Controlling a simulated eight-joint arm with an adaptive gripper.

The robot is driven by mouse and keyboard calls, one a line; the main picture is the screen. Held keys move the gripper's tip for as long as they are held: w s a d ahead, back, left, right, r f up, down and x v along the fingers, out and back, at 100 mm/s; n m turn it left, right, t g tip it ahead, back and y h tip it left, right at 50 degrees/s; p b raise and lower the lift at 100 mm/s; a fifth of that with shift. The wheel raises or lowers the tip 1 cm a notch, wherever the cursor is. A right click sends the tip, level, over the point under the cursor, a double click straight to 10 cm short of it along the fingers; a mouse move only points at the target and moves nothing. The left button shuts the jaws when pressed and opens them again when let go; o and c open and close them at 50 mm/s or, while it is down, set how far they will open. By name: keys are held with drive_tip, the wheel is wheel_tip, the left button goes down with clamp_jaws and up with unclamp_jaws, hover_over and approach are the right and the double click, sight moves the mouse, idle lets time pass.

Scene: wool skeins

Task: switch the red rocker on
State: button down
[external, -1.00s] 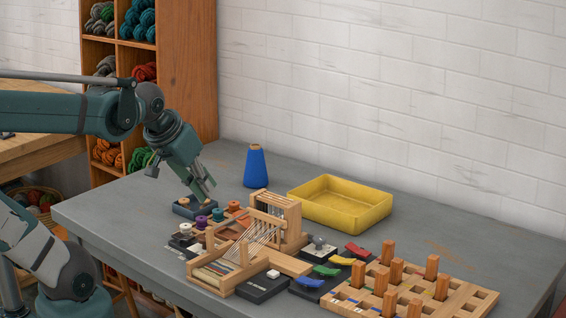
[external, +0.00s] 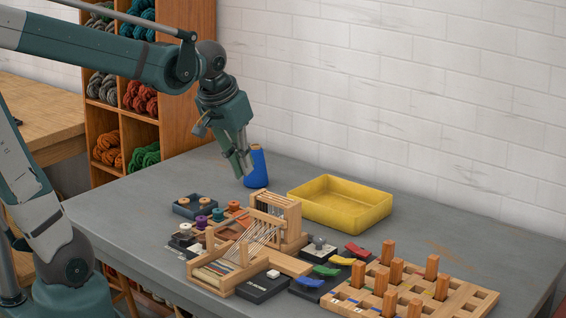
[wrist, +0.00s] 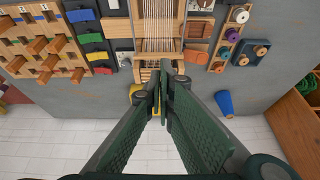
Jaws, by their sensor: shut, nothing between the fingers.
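The red rocker (external: 357,250) is the far one in a row of coloured rockers on a dark panel, right of the small loom. It also shows in the wrist view (wrist: 103,70), at the end of the row nearest my gripper. Which way it is tipped is hard to tell. My gripper (external: 246,168) is shut and empty. It hangs in the air in front of the blue cone in the external view, well left of the red rocker and above the table. In the wrist view my fingers (wrist: 161,92) meet beyond the loom's end.
Yellow (external: 341,260), green (external: 326,270) and blue (external: 308,282) rockers line up beside the red one. A wooden loom (external: 245,245), a yellow tray (external: 345,207), a pegged board (external: 440,296) and a blue cone (external: 258,172) stand around. The table's left part is clear.

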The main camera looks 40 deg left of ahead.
drive_tip(key=w+d+r+g+p, duration=0.1)
drive_tip(key=w+d+p, duration=0.25)
drive_tip(key=w, duration=0.25)
drive_tip(key=g+y+p, duration=0.3)
drive_tip(key=g+p, duration=0.1)
drive_tip(key=p, duration=0.3)
hover_over(350, 245)
drive_tip(key=d, duration=0.5)
wheel_tip(350, 245, down, 8)
drive_tip(key=shift+d+f, duration=0.1)
drive_tip(key=shift+f, duration=0.05)
drive_tip(key=b+x, duration=0.1)
drive_tip(key=x, duration=0.6)
drive_tip(key=b+x, duration=0.1)
drive_tip(key=x, duration=0.6)
drive_tip(key=shift+w+a, duration=0.2)
drive_tip(key=shift+w, duration=0.1)
idle(0.3)
